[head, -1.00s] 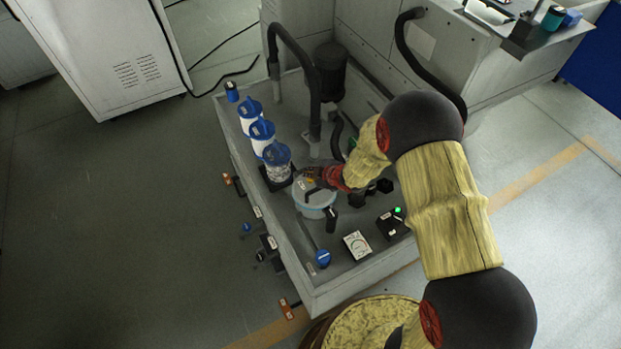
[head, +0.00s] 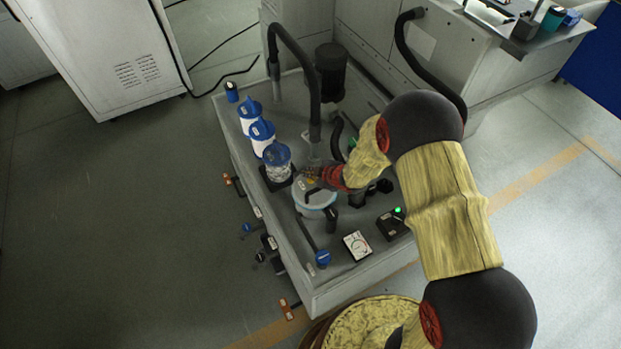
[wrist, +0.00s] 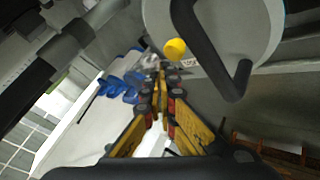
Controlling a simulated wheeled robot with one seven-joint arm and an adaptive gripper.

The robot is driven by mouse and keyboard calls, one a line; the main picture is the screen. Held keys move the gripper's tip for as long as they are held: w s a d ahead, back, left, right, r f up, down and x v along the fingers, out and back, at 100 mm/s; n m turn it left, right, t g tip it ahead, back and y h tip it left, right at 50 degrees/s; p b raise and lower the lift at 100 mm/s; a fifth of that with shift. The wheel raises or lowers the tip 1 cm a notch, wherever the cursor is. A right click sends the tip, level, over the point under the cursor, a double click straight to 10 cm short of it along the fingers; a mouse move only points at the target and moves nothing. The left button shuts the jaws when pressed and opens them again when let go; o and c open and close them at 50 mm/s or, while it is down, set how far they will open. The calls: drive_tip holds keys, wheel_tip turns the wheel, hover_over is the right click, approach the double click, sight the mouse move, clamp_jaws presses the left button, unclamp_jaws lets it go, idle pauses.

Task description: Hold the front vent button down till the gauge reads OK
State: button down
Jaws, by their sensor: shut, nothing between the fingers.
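The front filter housing (head: 316,206) is a pale canister with a grey lid and a black handle, standing in the front part of the tray. Its yellow vent button (wrist: 175,48) shows on the lid beside the handle (wrist: 212,50) in the wrist view. My gripper (head: 312,175) is at the back edge of this lid. In the wrist view my gripper (wrist: 160,78) is shut and empty, its tips beside the lid, and the button looks uncovered. The gauge (head: 357,245) is a white dial near the tray's front right; its reading is too small to tell.
Several blue-topped canisters (head: 277,158) stand in a row left of the housing. A black hose (head: 311,75) arches behind them. A black box with a green light (head: 397,211) sits right of the gauge. The tray's wall (head: 318,301) borders open floor.

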sight(309, 180)
drive_tip(key=shift+f, duration=0.4)
drive_tip(key=shift+s+f+b, duration=0.1)
drive_tip(key=shift+f+b, duration=0.45)
drive_tip(key=shift+b, duration=0.15)
idle(3.2)
drive_tip(key=shift+r, duration=0.1)
drive_tip(key=shift+r+p, duration=0.75)
drive_tip(key=shift+r, duration=0.1)
drive_tip(key=shift+r, duration=0.15)
drive_tip(key=shift+r+p, duration=2)
drive_tip(key=shift+r, duration=0.45)
